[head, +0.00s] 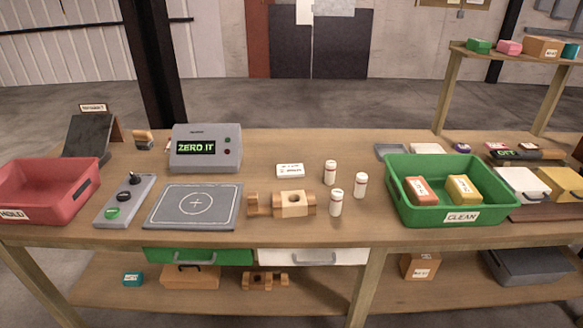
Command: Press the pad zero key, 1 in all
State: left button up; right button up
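A grey box with a screen (206,163) stands at the back left of the table, and its lit green text reads "ZERO IT". Left of the pad is a grey control strip (126,199) with a green button (112,212), a dark button (124,196) and a black knob or lever (135,179). I cannot read which is the zero key. Neither gripper is in view.
A red bin (45,192) labelled HOLD stands at the left. Wooden blocks (294,205) and three white bottles (336,203) stand right of the pad. A green bin (450,201) labelled CLEAN holds two boxes. Drawers and a lower shelf are below the tabletop.

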aim_at(125, 196)
jog(key=i+l, duration=0.85)
